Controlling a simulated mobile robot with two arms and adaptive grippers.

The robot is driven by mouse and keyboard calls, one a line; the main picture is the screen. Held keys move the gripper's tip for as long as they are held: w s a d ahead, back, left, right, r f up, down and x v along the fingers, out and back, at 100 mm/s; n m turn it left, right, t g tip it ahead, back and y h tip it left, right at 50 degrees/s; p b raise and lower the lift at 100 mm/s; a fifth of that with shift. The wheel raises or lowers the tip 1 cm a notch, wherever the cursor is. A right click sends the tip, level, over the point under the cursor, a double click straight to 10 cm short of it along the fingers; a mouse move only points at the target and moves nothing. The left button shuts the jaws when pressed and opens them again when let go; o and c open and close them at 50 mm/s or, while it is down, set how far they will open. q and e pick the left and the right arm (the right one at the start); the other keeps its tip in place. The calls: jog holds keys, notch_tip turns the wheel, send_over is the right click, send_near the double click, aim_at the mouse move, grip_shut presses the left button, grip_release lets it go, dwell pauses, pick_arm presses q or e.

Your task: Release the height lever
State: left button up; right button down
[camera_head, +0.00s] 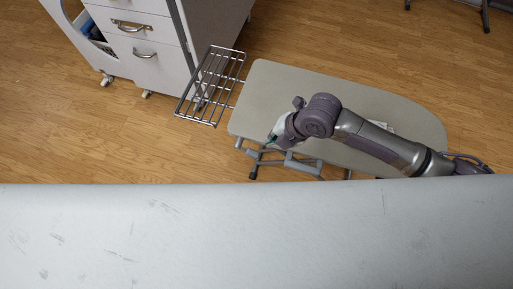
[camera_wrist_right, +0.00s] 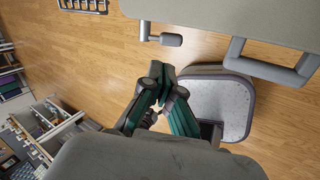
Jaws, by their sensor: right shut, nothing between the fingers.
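The ironing board (camera_head: 285,88) has a pale grey top and stands on metal legs. In the right wrist view, the board's edge (camera_wrist_right: 220,10) crosses the top. A short lever with a dark grey grip (camera_wrist_right: 165,39) sticks out below that edge, and a grey loop-shaped bar (camera_wrist_right: 275,70) hangs to its right. I cannot tell for certain which is the height lever. My right gripper (camera_wrist_right: 161,72) is shut and empty, its teal fingers together, apart from the short lever. In the head view, my right gripper (camera_head: 275,136) is small beside the board's near edge, partly hidden by the wrist.
A wire rack (camera_head: 212,86) sticks out from the board's left end; it also shows in the wrist view (camera_wrist_right: 83,6). A white drawer cabinet (camera_head: 140,45) on casters stands at upper left.

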jog(key=d+n, duration=0.2)
send_near(253, 153)
jog(key=x, duration=0.7)
jog(key=shift+w+a+f, duration=0.1)
jog(key=shift+f, duration=0.1)
